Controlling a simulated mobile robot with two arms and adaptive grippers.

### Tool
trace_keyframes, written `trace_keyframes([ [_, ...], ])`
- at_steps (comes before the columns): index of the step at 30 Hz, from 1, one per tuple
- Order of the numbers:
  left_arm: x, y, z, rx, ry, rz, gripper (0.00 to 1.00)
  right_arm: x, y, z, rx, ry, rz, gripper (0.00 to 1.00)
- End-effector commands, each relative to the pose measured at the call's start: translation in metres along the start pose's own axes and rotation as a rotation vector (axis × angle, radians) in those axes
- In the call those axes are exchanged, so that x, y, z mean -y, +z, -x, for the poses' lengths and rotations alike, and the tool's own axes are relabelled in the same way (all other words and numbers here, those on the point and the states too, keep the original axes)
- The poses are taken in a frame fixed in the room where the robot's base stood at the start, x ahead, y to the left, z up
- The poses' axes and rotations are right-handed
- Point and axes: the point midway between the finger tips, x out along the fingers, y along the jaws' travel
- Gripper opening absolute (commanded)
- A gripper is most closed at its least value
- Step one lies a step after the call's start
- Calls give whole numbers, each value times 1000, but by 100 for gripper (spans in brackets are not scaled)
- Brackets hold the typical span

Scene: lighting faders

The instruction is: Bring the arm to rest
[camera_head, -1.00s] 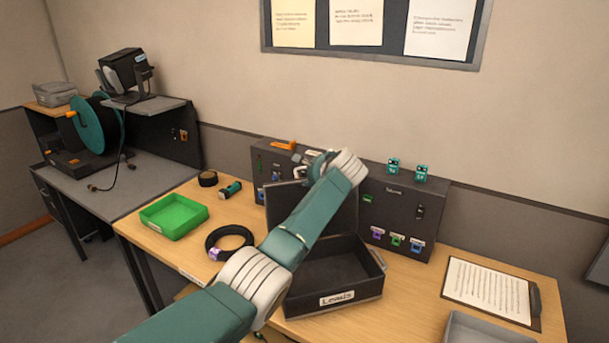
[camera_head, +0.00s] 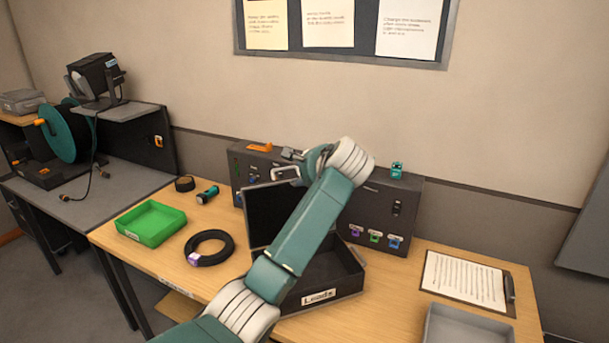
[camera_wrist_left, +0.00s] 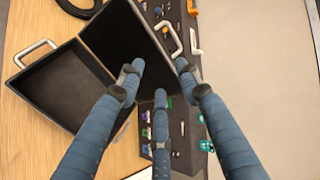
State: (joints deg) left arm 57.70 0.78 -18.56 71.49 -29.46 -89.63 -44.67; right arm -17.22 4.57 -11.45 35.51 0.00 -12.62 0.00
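My left arm (camera_head: 305,232) rises from the bottom of the head view and crosses in front of the open black case. Its gripper is mostly hidden behind the wrist there. In the left wrist view my left gripper (camera_wrist_left: 158,82) has its three blue fingers spread apart, with nothing between them. It hovers over the raised lid of the case and the dark panel. The black case (camera_head: 335,280), labelled "Leads", stands on the wooden table with its lid up. My right gripper is not in view.
The dark panel (camera_head: 408,215) with coloured connectors stands along the wall behind the case. A green tray (camera_head: 150,224), a black cable ring (camera_head: 208,248) and a torch (camera_head: 207,194) lie left. A clipboard (camera_head: 464,281) and a grey tray (camera_head: 468,325) are right.

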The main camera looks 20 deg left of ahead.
Motion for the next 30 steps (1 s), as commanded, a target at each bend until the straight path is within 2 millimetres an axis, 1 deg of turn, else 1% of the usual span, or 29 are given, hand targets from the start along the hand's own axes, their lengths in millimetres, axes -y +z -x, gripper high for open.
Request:
trace_keyframes([
  [13, 0, 0, 2, -1, 0, -1, 35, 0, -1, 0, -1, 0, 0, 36],
  [15, -6, 0, 0, -2, 6, 2, 35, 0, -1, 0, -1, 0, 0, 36],
  [17, -19, 1, -4, -8, 22, 11, 35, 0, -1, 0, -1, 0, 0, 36],
  [20, -66, 7, -13, -29, 78, 47, 35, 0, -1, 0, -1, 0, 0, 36],
  [21, -91, 11, -16, -40, 108, 71, 35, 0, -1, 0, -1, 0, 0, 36],
  [23, -134, 21, -20, -55, 163, 113, 35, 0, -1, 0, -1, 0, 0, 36],
  [24, -164, 28, -20, -65, 203, 146, 35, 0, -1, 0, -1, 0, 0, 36],
  [25, -186, 35, -20, -71, 232, 171, 35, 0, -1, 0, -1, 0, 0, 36],
  [26, -208, 42, -18, -76, 262, 198, 35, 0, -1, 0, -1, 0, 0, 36],
  [27, -237, 52, -14, -81, 303, 233, 35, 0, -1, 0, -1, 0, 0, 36],
  [28, -258, 61, -11, -82, 333, 261, 35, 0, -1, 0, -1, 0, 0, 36],
  [29, -279, 70, -6, -82, 364, 288, 35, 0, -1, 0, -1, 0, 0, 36],
  [30, -306, 83, 1, -81, 404, 324, 35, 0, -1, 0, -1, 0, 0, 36],
])
